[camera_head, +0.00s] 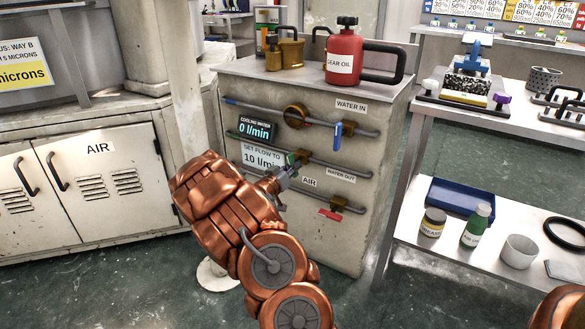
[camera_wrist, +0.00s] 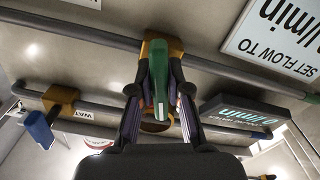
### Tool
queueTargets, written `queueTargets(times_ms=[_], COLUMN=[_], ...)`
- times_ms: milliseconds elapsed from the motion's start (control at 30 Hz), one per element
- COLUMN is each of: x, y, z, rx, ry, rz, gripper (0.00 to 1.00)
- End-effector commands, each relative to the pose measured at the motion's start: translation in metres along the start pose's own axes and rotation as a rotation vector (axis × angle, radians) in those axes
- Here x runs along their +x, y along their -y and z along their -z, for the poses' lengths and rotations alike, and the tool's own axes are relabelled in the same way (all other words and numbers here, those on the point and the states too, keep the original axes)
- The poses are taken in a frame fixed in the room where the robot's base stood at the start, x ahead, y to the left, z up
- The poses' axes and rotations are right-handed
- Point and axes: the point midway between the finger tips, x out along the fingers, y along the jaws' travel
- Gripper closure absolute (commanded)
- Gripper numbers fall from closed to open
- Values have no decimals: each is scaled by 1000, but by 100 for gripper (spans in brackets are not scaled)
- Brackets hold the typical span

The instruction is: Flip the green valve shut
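The green valve has a green lever handle (camera_wrist: 158,78) on a brass body (camera_wrist: 173,50), set on the middle grey pipe of the cabinet front. In the head view, the green handle (camera_head: 299,156) shows only in part behind my gripper (camera_head: 279,176). In the wrist view, my gripper (camera_wrist: 161,88) has one dark finger on each side of the green handle. The fingers are apart, with narrow gaps seeming to show beside the handle; contact is not clear.
A blue-handled valve (camera_head: 337,136) is above and right; a red-handled valve (camera_head: 330,214) is below. A display (camera_head: 257,130) reads 0 l/min. A sign (camera_head: 262,157) says set flow to 10 l/min. A red oil can (camera_head: 345,62) stands on top. A shelf cart (camera_head: 410,195) stands at right.

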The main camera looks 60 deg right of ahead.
Motion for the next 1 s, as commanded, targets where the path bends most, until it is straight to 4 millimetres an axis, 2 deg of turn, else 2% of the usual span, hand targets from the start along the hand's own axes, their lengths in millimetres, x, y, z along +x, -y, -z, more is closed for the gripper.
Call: queueTargets(times_ms=[33, 100, 467, 1000], x=[0, 0, 0, 0], y=[0, 0, 0, 1], z=[0, 0, 0, 0], rx=[0, 0, 17, 248], ry=[0, 0, 2, 2], rz=[1, 1, 1, 0], gripper=[93, 100, 100, 100])
